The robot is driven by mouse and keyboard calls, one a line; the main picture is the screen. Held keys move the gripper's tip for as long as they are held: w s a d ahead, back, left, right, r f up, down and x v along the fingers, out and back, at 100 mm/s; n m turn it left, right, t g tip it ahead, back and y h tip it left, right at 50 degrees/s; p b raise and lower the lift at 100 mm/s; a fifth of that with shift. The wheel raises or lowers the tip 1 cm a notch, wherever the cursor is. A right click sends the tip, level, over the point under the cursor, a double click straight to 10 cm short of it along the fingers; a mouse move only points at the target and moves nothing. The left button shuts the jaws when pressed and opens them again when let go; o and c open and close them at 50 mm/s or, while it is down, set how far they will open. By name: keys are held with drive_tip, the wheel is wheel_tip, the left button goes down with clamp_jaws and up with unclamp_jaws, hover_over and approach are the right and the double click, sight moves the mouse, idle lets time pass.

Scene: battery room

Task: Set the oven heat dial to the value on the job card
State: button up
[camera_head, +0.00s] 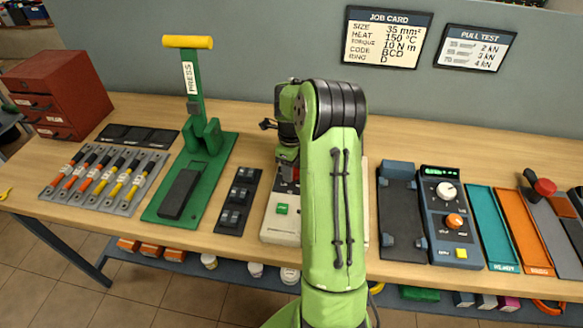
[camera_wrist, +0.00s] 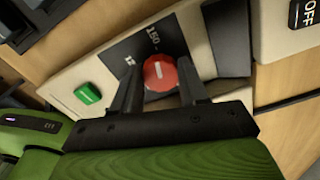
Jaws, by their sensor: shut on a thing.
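The job card (camera_head: 387,38) on the back wall reads HEAT 150 °C. The oven (camera_head: 279,230) is a beige box on the bench, partly hidden behind my arm. Its red heat dial (camera_wrist: 159,73) shows in the wrist view on a dark scale plate. A white mark on the dial points roughly up toward the printed 150 (camera_wrist: 153,37); exact alignment is hard to tell. A second number to its left is partly hidden. My gripper (camera_wrist: 158,77) is shut on the dial, one black finger on each side. The oven's green button (camera_wrist: 87,93) is to the left.
The green press (camera_head: 195,110) and a black switch panel (camera_head: 238,200) stand left of the oven. Right of my arm are a black fixture (camera_head: 402,215) and a blue control box (camera_head: 452,215) with knobs. A pull test card (camera_head: 475,48) hangs beside the job card.

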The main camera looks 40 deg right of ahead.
drive_tip(key=shift+r, duration=0.1)
drive_tip(key=o, duration=1.1)
drive_tip(key=shift+c, duration=0.2)
wheel_tip(320, 180, up, 16)
drive_tip(key=p, duration=0.3)
drive_tip(key=shift+f, duration=0.2)
